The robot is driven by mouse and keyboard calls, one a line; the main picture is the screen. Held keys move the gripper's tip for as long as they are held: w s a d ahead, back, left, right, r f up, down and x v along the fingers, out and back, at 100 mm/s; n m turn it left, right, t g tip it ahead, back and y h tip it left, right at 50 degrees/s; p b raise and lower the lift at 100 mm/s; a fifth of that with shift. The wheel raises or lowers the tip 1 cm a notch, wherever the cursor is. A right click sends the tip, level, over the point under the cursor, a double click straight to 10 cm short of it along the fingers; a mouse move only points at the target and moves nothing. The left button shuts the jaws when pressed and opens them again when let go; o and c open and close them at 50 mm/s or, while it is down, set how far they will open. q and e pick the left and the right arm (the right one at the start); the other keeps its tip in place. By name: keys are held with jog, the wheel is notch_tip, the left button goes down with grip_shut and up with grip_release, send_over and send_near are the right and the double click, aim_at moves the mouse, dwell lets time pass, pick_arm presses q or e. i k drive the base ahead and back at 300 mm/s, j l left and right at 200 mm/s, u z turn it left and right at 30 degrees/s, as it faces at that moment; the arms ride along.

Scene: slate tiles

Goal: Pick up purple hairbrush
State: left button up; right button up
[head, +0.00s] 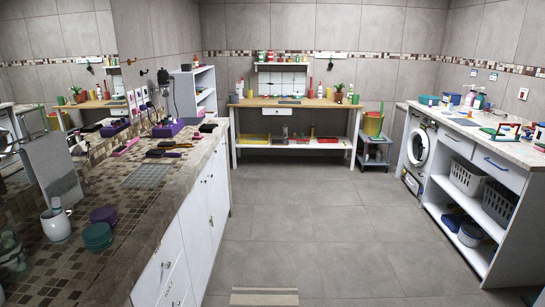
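Several small brush-like items lie on the left counter (150,190). A dark handled item (174,145) with a yellowish part and another dark one (162,153) with a purplish-pink edge lie near its middle. A black item (208,127) lies near the counter's right edge. A pink-purple item (126,147) lies close to the mirror side. They are too small to tell which one is the purple hairbrush. Neither of my grippers is in view.
A purple box (168,129), teal round containers (97,236) and a white mug (56,225) stand on the left counter. A workbench (294,102) is at the back. A washer (420,147) and basket shelves (468,178) line the right. The middle floor (310,220) is clear.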

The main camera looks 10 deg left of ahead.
aim_at(151, 152)
jog(key=i+l+u, duration=0.15)
jog(key=i+u, duration=0.25)
jog(key=i, duration=0.25)
jog(key=i+l+u, duration=0.4)
jog(key=i, duration=0.25)
jog(key=i+l+u, duration=0.4)
jog(key=i+l, duration=0.1)
jog(key=i, duration=0.1)
